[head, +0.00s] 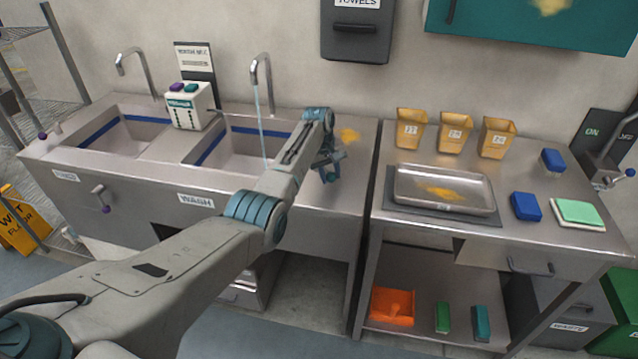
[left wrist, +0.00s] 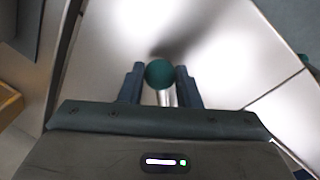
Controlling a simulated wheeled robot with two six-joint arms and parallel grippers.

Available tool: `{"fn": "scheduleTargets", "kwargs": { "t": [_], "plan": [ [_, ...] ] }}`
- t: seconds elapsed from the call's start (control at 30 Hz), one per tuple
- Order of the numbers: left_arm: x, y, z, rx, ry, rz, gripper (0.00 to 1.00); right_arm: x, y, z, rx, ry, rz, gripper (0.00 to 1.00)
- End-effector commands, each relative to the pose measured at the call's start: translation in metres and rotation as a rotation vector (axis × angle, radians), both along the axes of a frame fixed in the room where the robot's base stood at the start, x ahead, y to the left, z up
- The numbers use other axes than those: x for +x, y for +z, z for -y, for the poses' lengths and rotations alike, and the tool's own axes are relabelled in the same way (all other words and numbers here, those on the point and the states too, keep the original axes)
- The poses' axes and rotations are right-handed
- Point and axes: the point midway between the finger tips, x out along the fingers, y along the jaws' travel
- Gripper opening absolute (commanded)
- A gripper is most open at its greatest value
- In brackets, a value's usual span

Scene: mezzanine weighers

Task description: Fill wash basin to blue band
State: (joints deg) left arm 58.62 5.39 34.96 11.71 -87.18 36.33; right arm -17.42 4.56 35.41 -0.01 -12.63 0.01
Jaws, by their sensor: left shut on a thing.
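The wash basin (head: 232,158) is the right-hand sink, with a blue band (head: 212,148) around its inner walls and a WASH label (head: 196,201) on the front. A thin stream of water (head: 260,118) falls from its tap (head: 262,72) into the basin. I cannot make out the water level; my left arm hides part of the basin. My left gripper (head: 328,168) is at the right side of the basin, over the counter. In the left wrist view its fingers (left wrist: 160,84) are shut on a round teal knob (left wrist: 160,72) on a metal stem.
A white dispenser box (head: 190,108) stands between the sinks. The right table holds a steel tray (head: 440,207), yellow bins (head: 454,132) and blue blocks (head: 525,206).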

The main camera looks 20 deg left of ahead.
Motion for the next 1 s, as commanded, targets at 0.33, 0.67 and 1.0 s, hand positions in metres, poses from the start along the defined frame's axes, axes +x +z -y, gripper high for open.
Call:
{"fn": "scheduleTargets", "kwargs": {
  "t": [0.33,0.67,1.0],
  "plan": [
    [0.022,0.0,0.014,-0.002,0.289,0.004,0.0,0.01,-0.013,0.0,-0.001,0.001,0.013,0.36],
    [0.035,0.001,0.018,-0.001,0.452,0.006,0.0,0.006,-0.029,0.0,-0.001,0.001,0.009,0.36],
    [0.039,0.003,0.018,-0.001,0.498,0.007,0.0,0.004,-0.032,0.0,-0.001,0.0,0.006,0.36]
  ]
}}
